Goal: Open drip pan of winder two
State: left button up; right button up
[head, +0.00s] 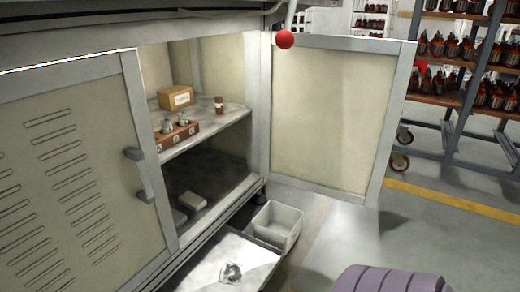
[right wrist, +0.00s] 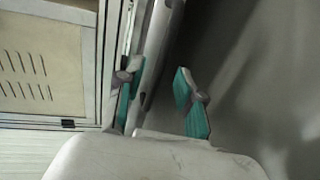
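The drip pan (head: 205,262) is a shallow light tray below the cabinet, slid out at the bottom of the head view, with a crumpled pale thing (head: 231,272) on it. Its near part is cut off by the picture edge. My right gripper (right wrist: 160,98) shows in the right wrist view with its two teal-padded fingers spread apart and nothing clearly between them. Its left finger lies beside or over a long pale metal edge (right wrist: 155,50), perhaps the pan's; I cannot tell if they touch. My left gripper is in neither view.
The cabinet's right door (head: 328,115) stands open; its left door (head: 70,180) with slots is in place. Shelves hold a cardboard box (head: 176,97) and small parts. A grey bin (head: 278,224) stands on the floor near the pan. Bottle racks (head: 450,75) stand behind, with open floor before them.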

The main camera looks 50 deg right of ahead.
jog(key=v, duration=0.8)
jog(key=shift+s, duration=0.25)
jog(key=shift+r, duration=0.1)
